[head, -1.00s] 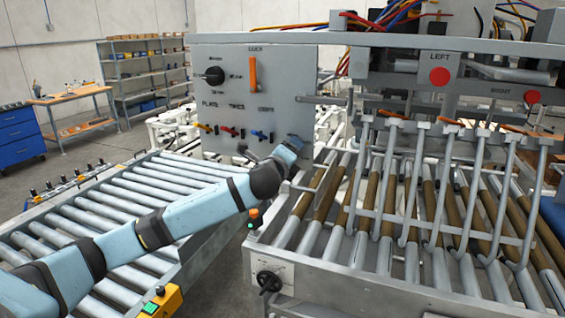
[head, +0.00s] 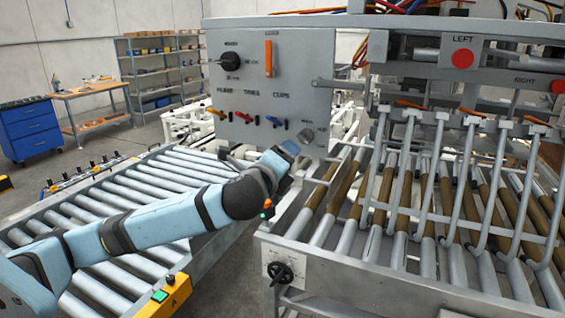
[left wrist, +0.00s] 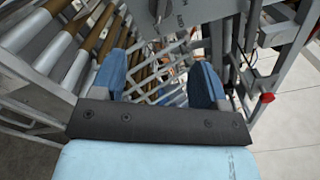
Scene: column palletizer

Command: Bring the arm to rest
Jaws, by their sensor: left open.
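My left arm (head: 160,222) is pale blue with dark joints and reaches from the lower left across the roller conveyor in the head view. Its far end is in front of the lower right part of the grey control panel (head: 290,65), near the blue lever (head: 273,121). I cannot tell whether it touches the panel. In the left wrist view my left gripper (left wrist: 158,78) shows two blue fingers spread wide with nothing between them. Rollers and metal frame show beyond the fingers. My right gripper is not in view.
The roller conveyor (head: 130,187) lies under my arm. The caged roller machine (head: 345,283), with a red LEFT button (head: 462,59), fills the right side. An orange lever (head: 268,58), a dark knob (head: 230,61) and a small red lever (head: 243,116) are on the panel. Shelves stand behind.

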